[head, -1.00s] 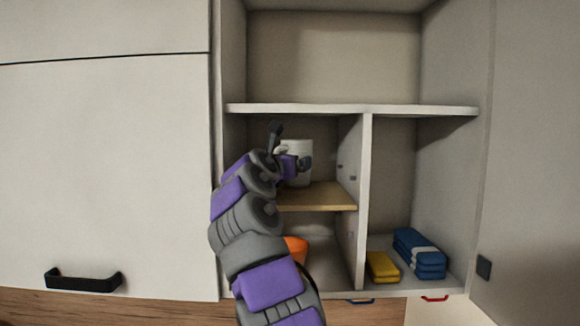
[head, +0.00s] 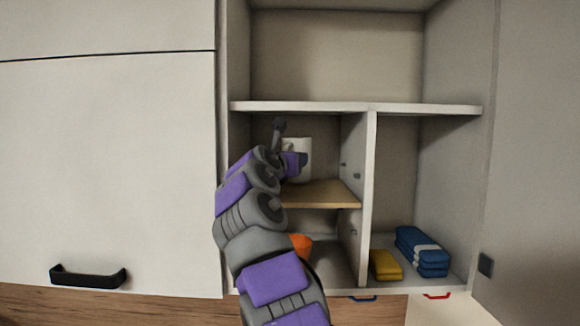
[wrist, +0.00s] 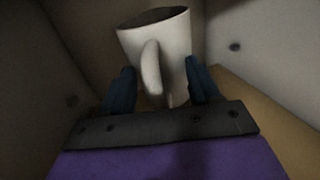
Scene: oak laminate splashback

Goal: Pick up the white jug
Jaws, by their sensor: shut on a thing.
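The white jug (head: 303,160) stands in the middle left compartment of the open cupboard, above a small wooden shelf (head: 320,193). My arm covers its left part in the head view. In the wrist view the white jug (wrist: 168,50) is close, slightly tilted, with its handle facing me and its dark open mouth on top. My gripper (wrist: 160,90) is shut on it, with one dark finger on each side of the handle. I cannot tell whether the jug's base touches the shelf.
A divider (head: 367,200) stands to the right of the jug, and a white shelf (head: 350,107) runs above it. Below are an orange thing (head: 301,246), partly hidden, a yellow block (head: 385,265) and a blue folded stack (head: 421,251). The top compartment is empty.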

